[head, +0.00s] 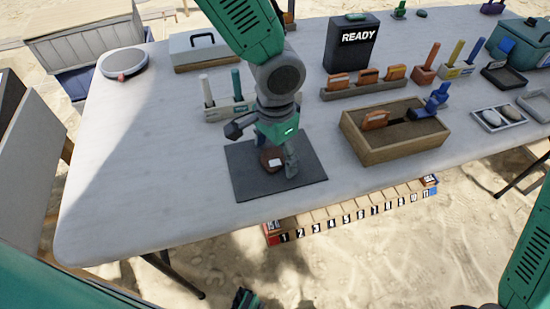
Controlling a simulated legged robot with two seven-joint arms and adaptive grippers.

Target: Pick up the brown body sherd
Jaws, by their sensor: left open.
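A small brown piece with a white patch, which looks like the brown body sherd (267,154), lies on the dark mat (250,184) near the table's front edge. My left gripper (264,145) is just above and around it with open fingers. One finger points left and the other reaches down on the sherd's right side. The gripper partly hides the sherd, and I cannot tell whether a finger touches it.
A wooden tray (380,155) with an orange-brown piece (375,119) and a blue tool (430,104) stands right of the mat. A rack of orange-brown pieces (367,76) is behind it. A holder with upright sticks (222,109) stands behind the mat.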

